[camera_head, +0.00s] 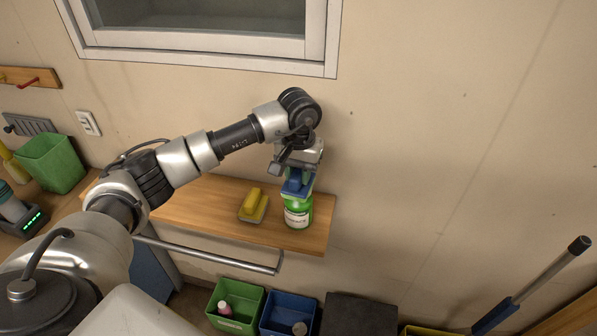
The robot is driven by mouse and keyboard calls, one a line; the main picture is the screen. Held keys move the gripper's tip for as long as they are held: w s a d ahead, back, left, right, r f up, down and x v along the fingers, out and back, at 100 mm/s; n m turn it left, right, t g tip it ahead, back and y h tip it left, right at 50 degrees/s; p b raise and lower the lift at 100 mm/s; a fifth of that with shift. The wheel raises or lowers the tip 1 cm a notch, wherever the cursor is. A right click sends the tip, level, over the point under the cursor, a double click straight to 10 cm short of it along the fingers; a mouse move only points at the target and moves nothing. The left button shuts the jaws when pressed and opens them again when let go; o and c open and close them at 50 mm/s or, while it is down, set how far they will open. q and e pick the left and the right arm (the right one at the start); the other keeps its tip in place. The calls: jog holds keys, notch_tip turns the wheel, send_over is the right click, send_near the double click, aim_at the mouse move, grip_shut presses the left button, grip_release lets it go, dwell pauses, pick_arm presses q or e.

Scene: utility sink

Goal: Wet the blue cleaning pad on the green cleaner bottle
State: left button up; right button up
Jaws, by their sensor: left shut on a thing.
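The green cleaner bottle (298,214) with a white label stands upright near the right end of the wooden wall shelf. My left gripper (296,172) points down right above it and is shut on the blue cleaning pad (295,186). The pad is at the top of the bottle and hides it from view. I cannot tell whether pad and bottle touch. My right gripper is not in view.
A yellow sponge or brush (253,205) lies on the shelf (205,205) left of the bottle. A metal rail (210,255) runs below. Green (235,307) and blue (288,314) bins stand underneath. A long-handled tool (535,283) leans at right.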

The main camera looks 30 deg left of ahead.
aim_at(298, 170)
pick_arm(q)
jog(key=shift+r+p, duration=1.25)
jog(key=shift+r, duration=2.2)
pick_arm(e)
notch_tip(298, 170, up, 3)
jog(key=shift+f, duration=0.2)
pick_arm(q)
jog(key=shift+f, duration=0.15)
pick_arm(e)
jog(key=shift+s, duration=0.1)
